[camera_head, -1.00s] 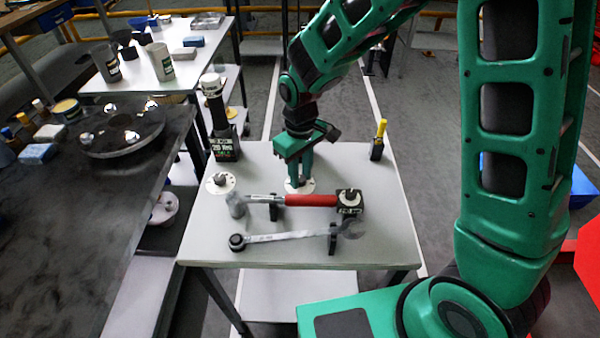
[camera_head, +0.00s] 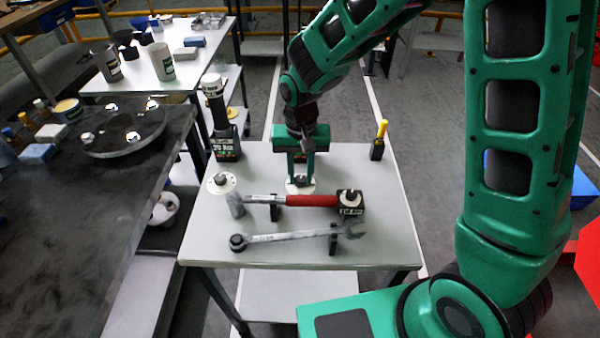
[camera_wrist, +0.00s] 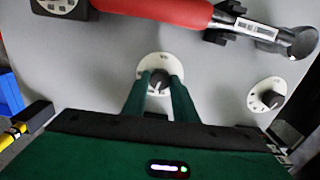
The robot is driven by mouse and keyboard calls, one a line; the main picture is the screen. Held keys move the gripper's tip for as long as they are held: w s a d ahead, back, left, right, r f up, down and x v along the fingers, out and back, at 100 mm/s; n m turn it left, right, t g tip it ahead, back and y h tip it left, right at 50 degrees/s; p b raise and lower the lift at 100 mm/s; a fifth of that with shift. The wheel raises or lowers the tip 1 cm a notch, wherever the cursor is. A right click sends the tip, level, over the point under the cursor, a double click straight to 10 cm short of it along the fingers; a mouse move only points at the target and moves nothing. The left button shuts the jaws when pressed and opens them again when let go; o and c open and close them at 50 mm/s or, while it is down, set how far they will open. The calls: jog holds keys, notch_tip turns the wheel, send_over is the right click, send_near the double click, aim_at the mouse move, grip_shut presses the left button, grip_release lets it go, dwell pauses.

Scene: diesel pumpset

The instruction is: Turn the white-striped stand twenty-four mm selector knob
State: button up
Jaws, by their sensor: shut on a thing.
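A dark selector knob on a round white dial plate (camera_wrist: 150,66) sits on the grey table, behind the red-handled hammer. My gripper (camera_head: 300,178) points straight down over this dial. In the wrist view the two green fingers of my gripper (camera_wrist: 159,82) stand on either side of the dark knob (camera_wrist: 159,84), shut on it. A second knob (camera_wrist: 270,99) on its own white dial stands apart at the right of the wrist view; in the head view this second dial (camera_head: 221,183) is at the table's left. White striping cannot be made out clearly.
A hammer with a red handle (camera_head: 312,201) and a wrench (camera_head: 290,237) lie on holders in front of the gripped knob. A tall black device with a white top (camera_head: 222,125) stands back left; a yellow-topped black item (camera_head: 378,142) stands back right.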

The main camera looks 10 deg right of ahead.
aim_at(301, 177)
jog(key=shift+w+r, duration=0.1)
jog(key=shift+w, duration=0.15)
dwell(0.3)
jog(key=o, duration=0.9)
jog(key=shift+o, duration=0.7)
jog(key=shift+s, duration=0.15)
notch_tip(301, 177, up, 11)
jog(key=shift+f, duration=0.2)
